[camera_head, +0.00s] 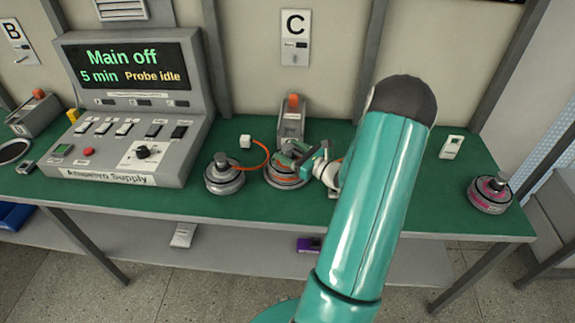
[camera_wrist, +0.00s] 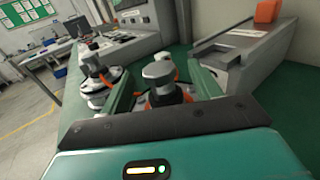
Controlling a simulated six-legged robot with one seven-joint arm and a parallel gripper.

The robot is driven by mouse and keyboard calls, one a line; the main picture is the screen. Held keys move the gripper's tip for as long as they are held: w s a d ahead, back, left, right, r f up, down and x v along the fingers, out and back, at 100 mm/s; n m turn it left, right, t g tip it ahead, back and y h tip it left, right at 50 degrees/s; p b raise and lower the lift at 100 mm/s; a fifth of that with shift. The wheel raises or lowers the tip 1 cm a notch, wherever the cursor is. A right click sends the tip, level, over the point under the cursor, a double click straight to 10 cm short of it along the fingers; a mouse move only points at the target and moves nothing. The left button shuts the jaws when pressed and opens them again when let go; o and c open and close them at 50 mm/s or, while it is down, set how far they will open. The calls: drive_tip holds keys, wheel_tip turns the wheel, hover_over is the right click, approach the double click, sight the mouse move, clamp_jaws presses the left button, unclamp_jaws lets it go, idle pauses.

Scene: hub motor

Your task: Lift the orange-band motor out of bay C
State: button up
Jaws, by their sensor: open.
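The orange-band motor (camera_head: 286,182) sits on the green bench below the C sign (camera_head: 295,38), partly hidden by my gripper (camera_head: 303,156). In the wrist view my gripper (camera_wrist: 161,78) is open, with green fingers on either side of the motor's silver shaft top (camera_wrist: 158,73). Orange shows below the shaft; the motor's lower body is hidden behind the gripper's dark bar. I cannot tell whether either finger touches the shaft.
A grey motor (camera_head: 223,178) stands close on the left, with an orange cable (camera_head: 262,153) curving from it. A grey fixture with an orange top (camera_head: 292,118) stands behind. The Ampeiro Supply console (camera_head: 120,150) is left; a pink-band motor (camera_head: 490,196) is far right.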

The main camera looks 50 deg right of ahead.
sight(283, 146)
drive_tip(key=w, duration=0.3)
drive_tip(key=shift+a, duration=0.1)
clamp_jaws()
drive_tip(key=shift+r, duration=0.15)
